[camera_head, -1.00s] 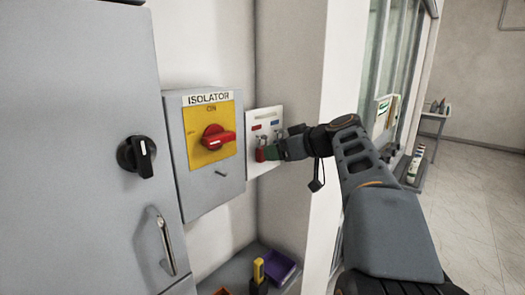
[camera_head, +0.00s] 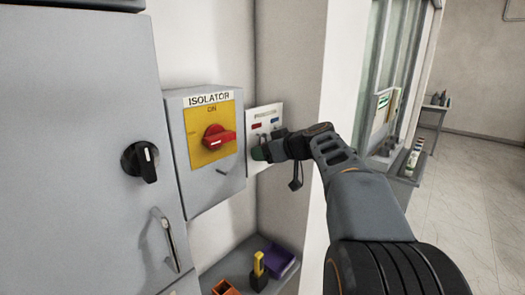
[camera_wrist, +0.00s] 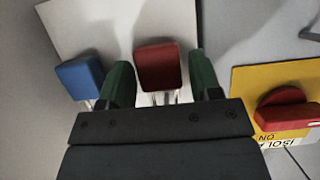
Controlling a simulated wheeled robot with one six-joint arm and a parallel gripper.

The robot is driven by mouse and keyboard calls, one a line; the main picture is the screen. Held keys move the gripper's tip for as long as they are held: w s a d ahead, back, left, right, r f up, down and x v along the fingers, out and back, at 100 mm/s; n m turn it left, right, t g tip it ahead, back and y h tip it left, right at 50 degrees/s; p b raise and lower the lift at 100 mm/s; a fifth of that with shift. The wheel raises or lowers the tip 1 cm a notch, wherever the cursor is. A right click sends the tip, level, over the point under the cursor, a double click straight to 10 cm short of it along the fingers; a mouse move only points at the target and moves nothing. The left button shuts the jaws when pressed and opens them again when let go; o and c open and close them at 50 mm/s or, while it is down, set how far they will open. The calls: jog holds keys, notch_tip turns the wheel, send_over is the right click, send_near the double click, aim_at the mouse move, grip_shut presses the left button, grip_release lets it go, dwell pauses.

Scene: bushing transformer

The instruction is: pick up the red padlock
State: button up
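The red padlock (camera_wrist: 159,66) hangs at the white board (camera_head: 253,120) right of the isolator box. In the wrist view it lies between the two green fingers of my gripper (camera_wrist: 161,80). The left finger is very close to it, and a narrow gap shows on the right, so the gripper looks open around it. In the head view my gripper (camera_head: 262,153) is at the board and hides the red padlock. Its shackle shows only partly in the wrist view.
A blue padlock (camera_wrist: 80,78) hangs close beside the left finger in the wrist view. The isolator box (camera_head: 205,185) with a red rotary handle (camera_head: 217,137) is left of the board. Below is a shelf with a purple bin (camera_head: 277,261) and a yellow-black object (camera_head: 259,269).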

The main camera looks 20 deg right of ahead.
jog(key=c, duration=0.7)
jog(key=shift+c, duration=0.2)
jog(key=shift+r, duration=0.2)
